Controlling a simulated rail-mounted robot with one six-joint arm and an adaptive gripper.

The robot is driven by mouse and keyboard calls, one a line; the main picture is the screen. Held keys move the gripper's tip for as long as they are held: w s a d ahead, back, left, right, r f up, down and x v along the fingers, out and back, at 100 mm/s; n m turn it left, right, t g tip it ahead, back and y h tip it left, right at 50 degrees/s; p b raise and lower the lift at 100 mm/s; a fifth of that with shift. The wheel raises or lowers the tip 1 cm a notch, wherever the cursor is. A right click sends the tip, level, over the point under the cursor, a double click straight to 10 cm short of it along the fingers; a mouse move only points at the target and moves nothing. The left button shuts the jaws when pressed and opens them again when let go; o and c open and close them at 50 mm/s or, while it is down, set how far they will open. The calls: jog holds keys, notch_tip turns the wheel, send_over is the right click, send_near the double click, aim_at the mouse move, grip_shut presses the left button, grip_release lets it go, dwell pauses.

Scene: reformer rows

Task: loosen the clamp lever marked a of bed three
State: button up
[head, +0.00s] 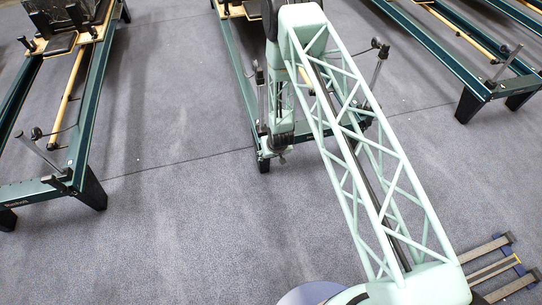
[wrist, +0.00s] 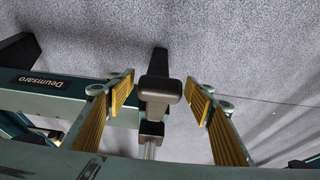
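A black knob-ended lever (wrist: 158,92) on a metal rod shows in the middle of the wrist view, by the end of a dark green bed frame (wrist: 40,84). No letter is readable on it. My gripper (wrist: 160,88) is open, with one yellow-padded finger on each side of the lever and a gap visible on both sides. In the head view my gripper (head: 279,152) hangs at the near end of the middle bed (head: 237,75). My arm hides much of that end, and I see no bed number.
Another bed (head: 85,120) stands at the left and one more (head: 435,45) at the right, each with upright rods at the near end. Open grey carpet (head: 170,215) lies between and in front of them. A rail (head: 495,268) shows at lower right.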

jog(key=shift+s, duration=0.1)
dwell(0.3)
jog(key=v, duration=1.2)
dwell(0.3)
dwell(0.6)
